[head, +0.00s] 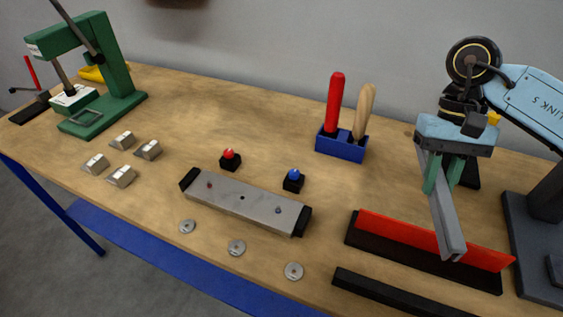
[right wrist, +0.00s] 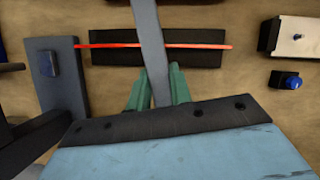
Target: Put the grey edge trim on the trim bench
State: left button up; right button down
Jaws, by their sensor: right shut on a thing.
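The grey edge trim (head: 447,222) is a long, thin channel-shaped bar. My right gripper (head: 441,178) is shut on it, with green fingers on either side. The trim passes above a black block (head: 420,257) with an upright red strip (head: 430,239). The right wrist view shows the trim (right wrist: 150,38) crossing over the red strip (right wrist: 204,46) between the fingers (right wrist: 159,88). I cannot tell whether it touches the strip. No label shows which surface is the trim bench. My left gripper is out of view.
The wooden table (head: 270,120) holds a blue tool holder (head: 341,147), a grey plate (head: 245,204), red (head: 230,160) and blue (head: 293,181) buttons, and a green press (head: 118,75). A black strip (head: 395,295) lies along the front edge. The table's back middle is clear.

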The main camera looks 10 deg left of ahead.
aim_at(313, 169)
jog(key=k, duration=0.95)
jog(key=u, duration=1.3)
jog(key=i, duration=1.1)
jog(key=z, duration=1.2)
jog(key=i, duration=0.5)
